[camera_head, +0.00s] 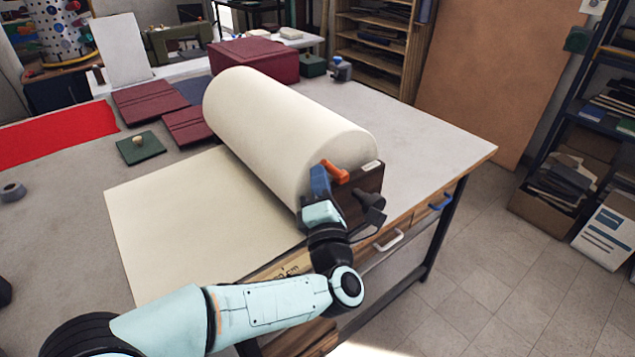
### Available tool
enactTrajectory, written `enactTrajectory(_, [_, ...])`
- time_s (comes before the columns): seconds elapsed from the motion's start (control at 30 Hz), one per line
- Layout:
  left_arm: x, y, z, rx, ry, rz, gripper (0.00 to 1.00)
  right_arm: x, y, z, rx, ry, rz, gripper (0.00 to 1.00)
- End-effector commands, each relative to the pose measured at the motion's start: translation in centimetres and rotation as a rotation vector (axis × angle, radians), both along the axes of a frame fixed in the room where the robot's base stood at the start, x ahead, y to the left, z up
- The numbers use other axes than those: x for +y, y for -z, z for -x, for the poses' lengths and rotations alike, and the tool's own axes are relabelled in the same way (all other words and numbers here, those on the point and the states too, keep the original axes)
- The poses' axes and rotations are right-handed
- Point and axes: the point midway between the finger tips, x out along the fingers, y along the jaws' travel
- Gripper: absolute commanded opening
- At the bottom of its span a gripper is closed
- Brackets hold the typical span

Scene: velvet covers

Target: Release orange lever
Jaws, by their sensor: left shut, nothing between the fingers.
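A small orange lever (334,172) sits at the near end of a large cream roll (285,130), at the top of a dark wooden bracket (366,190). A blue part (319,180) stands just left of the lever. My left gripper (370,205) is at the bracket's front, just below and right of the lever. Its fingers are dark, small and partly lost against the bracket, and they are shut with nothing between them. I cannot tell whether they touch the bracket. My right gripper is not in view.
A cream sheet (190,225) spreads from the roll over the table's left part. The tabletop right of the roll (430,135) is clear.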

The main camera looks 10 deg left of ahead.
Motion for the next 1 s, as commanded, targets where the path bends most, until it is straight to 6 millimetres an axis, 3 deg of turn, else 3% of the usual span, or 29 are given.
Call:
enactTrajectory(0.27, [-0.6, -2.0, -0.8, 0.135, 0.001, -0.108, 0.00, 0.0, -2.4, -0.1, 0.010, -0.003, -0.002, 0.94])
enactTrajectory(0.7, [-2.5, -4.5, -3.4, 0.464, 0.001, -0.364, 0.00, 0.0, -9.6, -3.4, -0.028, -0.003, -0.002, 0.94])
enactTrajectory(1.0, [-4.0, -4.6, -5.2, 0.523, -0.001, -0.410, 0.00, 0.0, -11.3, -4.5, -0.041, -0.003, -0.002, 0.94])
